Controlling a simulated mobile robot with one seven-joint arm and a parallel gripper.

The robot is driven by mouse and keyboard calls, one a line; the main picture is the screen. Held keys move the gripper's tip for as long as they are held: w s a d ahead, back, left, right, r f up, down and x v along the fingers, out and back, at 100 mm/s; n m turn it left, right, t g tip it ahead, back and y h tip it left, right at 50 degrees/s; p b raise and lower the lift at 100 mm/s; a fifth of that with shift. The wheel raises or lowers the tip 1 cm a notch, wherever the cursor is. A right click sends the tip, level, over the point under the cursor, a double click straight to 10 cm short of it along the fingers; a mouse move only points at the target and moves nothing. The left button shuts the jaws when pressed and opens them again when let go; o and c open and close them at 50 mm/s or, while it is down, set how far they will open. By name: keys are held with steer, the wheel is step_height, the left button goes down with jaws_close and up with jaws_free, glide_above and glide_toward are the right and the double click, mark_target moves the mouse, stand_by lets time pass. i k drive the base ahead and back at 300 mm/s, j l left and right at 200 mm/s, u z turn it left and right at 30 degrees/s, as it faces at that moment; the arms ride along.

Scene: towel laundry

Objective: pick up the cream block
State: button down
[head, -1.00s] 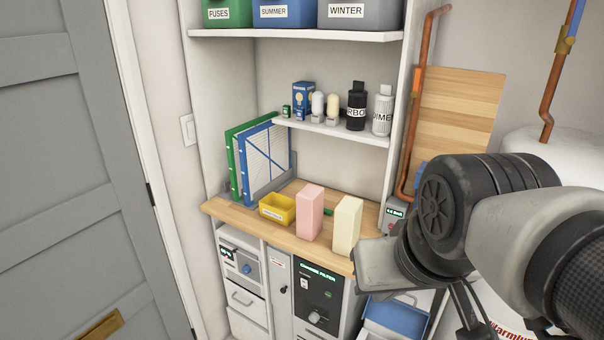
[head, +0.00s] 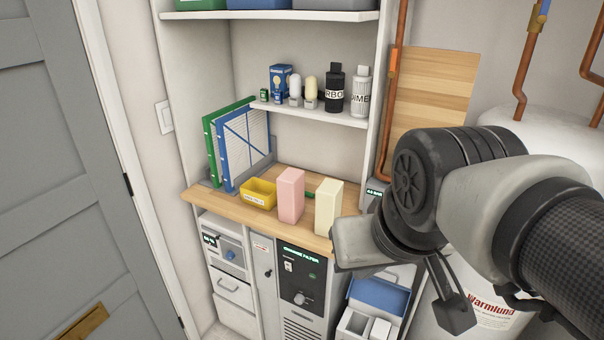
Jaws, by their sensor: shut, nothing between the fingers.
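The cream block (head: 328,207) stands upright on the wooden worktop (head: 225,212), near its front edge. It is just right of the pink block (head: 290,196), with a small gap between them. My arm comes in from the right, and its grey wrist part hangs in front of the worktop's right end, close to the cream block in the picture. My gripper (head: 455,313) shows as a dark end pointing down, below and right of the block. It is shut and apart from the block. Its far side is hidden.
A yellow bin (head: 258,193) and blue and green framed panels (head: 243,148) stand left of the blocks. A shelf (head: 300,117) with bottles and bulbs overhangs behind. Below are a cabinet (head: 302,290) and blue-lidded box (head: 380,295). A white tank (head: 520,135) stands right.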

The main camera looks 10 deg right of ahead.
mark_target(330, 194)
steer(key=i+j+z, duration=0.85)
steer(key=j, duration=0.2)
steer(key=k+l, duration=0.05)
steer(key=k, duration=0.05)
